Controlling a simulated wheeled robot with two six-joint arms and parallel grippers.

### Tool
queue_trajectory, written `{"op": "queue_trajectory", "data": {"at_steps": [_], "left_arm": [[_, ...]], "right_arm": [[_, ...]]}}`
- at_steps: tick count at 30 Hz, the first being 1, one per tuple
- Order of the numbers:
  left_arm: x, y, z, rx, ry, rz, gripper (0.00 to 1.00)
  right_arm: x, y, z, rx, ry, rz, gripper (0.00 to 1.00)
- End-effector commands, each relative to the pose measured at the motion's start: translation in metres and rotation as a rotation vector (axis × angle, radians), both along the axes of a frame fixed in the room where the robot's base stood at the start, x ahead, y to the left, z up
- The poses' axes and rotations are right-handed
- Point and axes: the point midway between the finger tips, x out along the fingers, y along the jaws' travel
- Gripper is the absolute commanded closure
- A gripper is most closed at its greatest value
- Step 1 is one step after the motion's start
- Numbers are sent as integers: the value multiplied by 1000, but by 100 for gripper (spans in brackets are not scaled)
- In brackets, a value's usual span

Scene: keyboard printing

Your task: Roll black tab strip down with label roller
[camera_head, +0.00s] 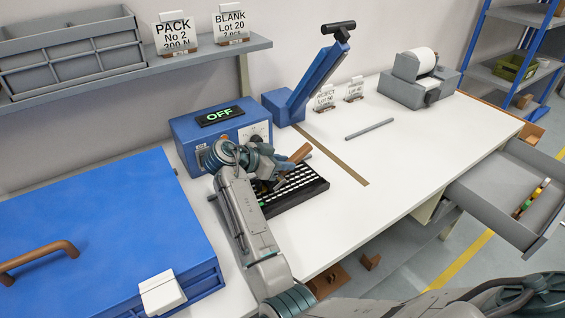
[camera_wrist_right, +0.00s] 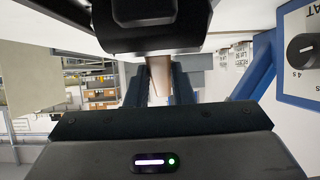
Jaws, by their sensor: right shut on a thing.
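My right gripper (camera_head: 268,180) is low over the left part of a black keyboard (camera_head: 297,190) with rows of white keys. It is shut on a brown handle (camera_head: 299,153), which I take to be the label roller's. The brown piece also shows between the two fingers in the right wrist view (camera_wrist_right: 158,72). I cannot pick out the black tab strip from the dark keyboard body. My left gripper is not in view.
A blue box with an OFF display (camera_head: 220,116) stands right behind my wrist. A blue lever press (camera_head: 318,75) stands behind the keyboard. A grey rod (camera_head: 370,128) lies on the white table (camera_head: 410,150). A blue case (camera_head: 100,225) fills the left. An open drawer (camera_head: 490,190) sticks out right.

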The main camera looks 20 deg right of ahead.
Motion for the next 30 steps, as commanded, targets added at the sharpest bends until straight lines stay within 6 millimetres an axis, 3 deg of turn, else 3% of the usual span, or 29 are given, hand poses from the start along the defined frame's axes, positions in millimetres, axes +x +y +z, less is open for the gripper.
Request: {"op": "queue_trajectory", "data": {"at_steps": [15, 30], "left_arm": [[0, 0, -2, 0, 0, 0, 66], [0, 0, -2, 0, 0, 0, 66]], "right_arm": [[2, -15, -1, 1, 1, 0, 100], [2, -16, -1, 1, 2, 0, 100]]}}
